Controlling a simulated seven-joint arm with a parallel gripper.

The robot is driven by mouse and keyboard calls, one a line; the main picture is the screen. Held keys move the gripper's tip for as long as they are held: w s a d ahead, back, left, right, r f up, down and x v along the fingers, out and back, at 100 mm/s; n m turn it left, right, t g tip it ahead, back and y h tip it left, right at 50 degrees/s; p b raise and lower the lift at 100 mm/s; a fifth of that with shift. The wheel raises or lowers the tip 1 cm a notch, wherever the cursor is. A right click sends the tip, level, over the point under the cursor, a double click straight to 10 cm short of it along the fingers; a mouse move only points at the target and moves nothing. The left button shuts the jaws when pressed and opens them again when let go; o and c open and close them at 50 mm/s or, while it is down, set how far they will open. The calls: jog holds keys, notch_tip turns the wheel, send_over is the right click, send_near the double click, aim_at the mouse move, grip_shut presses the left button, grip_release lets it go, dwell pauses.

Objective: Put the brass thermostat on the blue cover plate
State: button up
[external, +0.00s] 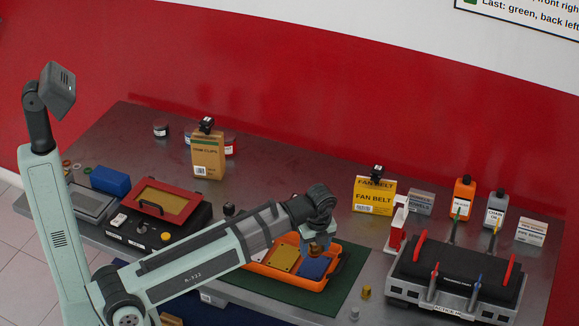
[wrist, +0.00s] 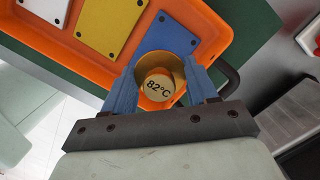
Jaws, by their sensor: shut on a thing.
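My gripper (wrist: 162,88) is shut on the brass thermostat (wrist: 158,84), a round piece marked 82°C, held between its two blue fingers. In the external view my gripper (external: 317,246) is above the right part of the orange tray, and the thermostat is hard to make out there. The blue cover plate (wrist: 168,37) lies in the tray, just beyond the thermostat in the wrist view. It also shows below my gripper in the external view (external: 314,268), partly hidden. I cannot tell the exact height of the thermostat above the tray.
The orange tray (external: 262,268) also holds a yellow plate (external: 285,259) and a white plate (wrist: 48,8). It stands on a green mat (external: 345,275). A small brass piece (external: 366,292) stands right of the mat. A grey engine block (external: 455,285) is further right; fan belt boxes (external: 374,195) stand behind.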

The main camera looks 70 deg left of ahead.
aim_at(314, 268)
jog(key=shift+f, duration=2.25)
jog(key=shift+f, duration=0.15)
jog(key=o, duration=1.1)
jog(key=shift+c, duration=0.2)
jog(key=shift+d+r, duration=0.3)
jog(key=shift+r, duration=1.75)
jog(key=shift+d+r, duration=0.3)
jog(key=shift+r, duration=1.7)
jog(key=shift+d+r, duration=0.3)
jog(key=shift+r, duration=1.75)
